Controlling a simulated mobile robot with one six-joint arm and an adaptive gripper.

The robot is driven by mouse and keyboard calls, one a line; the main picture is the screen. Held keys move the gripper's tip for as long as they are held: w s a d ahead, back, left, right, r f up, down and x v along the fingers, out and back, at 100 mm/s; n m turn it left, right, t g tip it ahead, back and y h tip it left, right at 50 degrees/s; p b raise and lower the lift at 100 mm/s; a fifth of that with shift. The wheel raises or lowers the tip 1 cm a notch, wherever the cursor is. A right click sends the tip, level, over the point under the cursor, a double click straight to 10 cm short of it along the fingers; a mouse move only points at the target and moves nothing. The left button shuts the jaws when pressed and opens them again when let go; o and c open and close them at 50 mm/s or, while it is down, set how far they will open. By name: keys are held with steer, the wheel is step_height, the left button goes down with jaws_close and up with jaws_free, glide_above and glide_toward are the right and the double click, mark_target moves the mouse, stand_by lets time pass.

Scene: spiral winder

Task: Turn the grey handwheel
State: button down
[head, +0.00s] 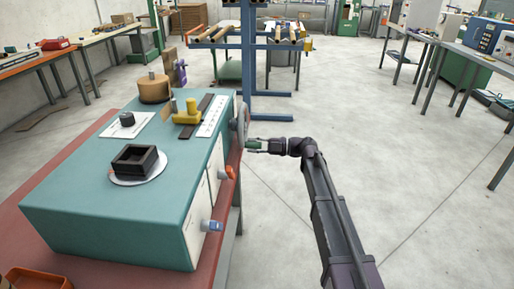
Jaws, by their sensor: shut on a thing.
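The grey handwheel (239,127) is mounted on the right side of the teal spiral winder (70,199), near its far end. I see it almost edge-on, so its turn angle and handle are hard to make out. My gripper (250,144) reaches it from the right and is shut at the wheel's near right rim. The jaws are small in this view, and the exact part of the wheel between them is hidden.
The winder stands on a red-brown bench (103,262). Orange (230,172) and blue-grey (212,226) knobs stick out from its right side below the handwheel. A blue rack (261,60) stands behind.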

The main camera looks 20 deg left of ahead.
steer(key=shift+w+f+n, duration=0.25)
steer(key=shift+w+n, duration=0.4)
steer(key=shift+n, duration=0.05)
steer(key=shift+w+a+f+n, duration=0.1)
steer(key=shift+w+a+n, duration=0.15)
steer(key=shift+n, duration=0.55)
steer(key=shift+c, duration=2.1)
jaws_free()
steer(key=shift+a, duration=0.1)
steer(key=shift+d, duration=0.2)
steer(key=v, duration=1.1)
steer(key=shift+d, duration=0.3)
steer(key=shift+w, duration=0.15)
